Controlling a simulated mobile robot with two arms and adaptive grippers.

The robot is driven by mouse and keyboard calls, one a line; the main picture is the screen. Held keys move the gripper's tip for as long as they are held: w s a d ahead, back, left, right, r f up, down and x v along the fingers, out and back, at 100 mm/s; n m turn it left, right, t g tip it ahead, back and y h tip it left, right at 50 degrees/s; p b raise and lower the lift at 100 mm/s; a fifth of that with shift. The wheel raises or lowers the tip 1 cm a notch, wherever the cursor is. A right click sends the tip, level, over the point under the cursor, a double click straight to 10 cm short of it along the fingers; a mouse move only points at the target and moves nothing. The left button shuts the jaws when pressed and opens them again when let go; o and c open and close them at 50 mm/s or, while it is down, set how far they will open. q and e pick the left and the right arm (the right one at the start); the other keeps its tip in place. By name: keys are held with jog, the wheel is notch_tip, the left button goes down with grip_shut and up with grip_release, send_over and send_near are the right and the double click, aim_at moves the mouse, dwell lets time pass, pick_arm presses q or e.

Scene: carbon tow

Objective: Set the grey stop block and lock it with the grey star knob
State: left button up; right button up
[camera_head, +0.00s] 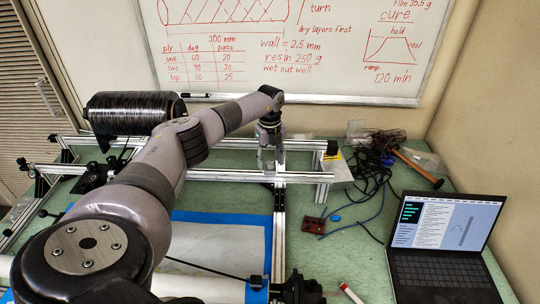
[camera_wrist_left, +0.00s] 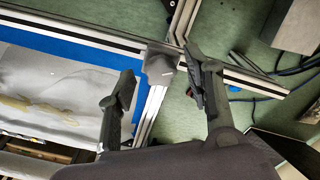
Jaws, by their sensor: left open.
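My left gripper (camera_head: 271,150) reaches down over the aluminium rails at the back middle of the bench. In the left wrist view my left gripper (camera_wrist_left: 160,72) is open, with one finger on either side of a grey block (camera_wrist_left: 160,66), which I take for the stop block. The block sits at a slotted aluminium rail (camera_wrist_left: 148,115), with a gap to each finger. I cannot tell the star knob apart from the block. In the head view the gripper hides most of this spot. My right gripper is not in view.
A black carbon spool (camera_head: 133,112) stands at the back left. A cable tangle (camera_head: 372,150) and a hammer (camera_head: 418,167) lie to the right, with a laptop (camera_head: 445,245) in front. A small red part (camera_head: 313,225) lies on the green bench. Blue-edged sheeting (camera_head: 225,240) lies left of the rail.

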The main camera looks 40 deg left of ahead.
pick_arm(q)
notch_tip(320, 180, up, 12)
dwell(0.6)
jog(key=shift+f, duration=0.1)
dwell(0.4)
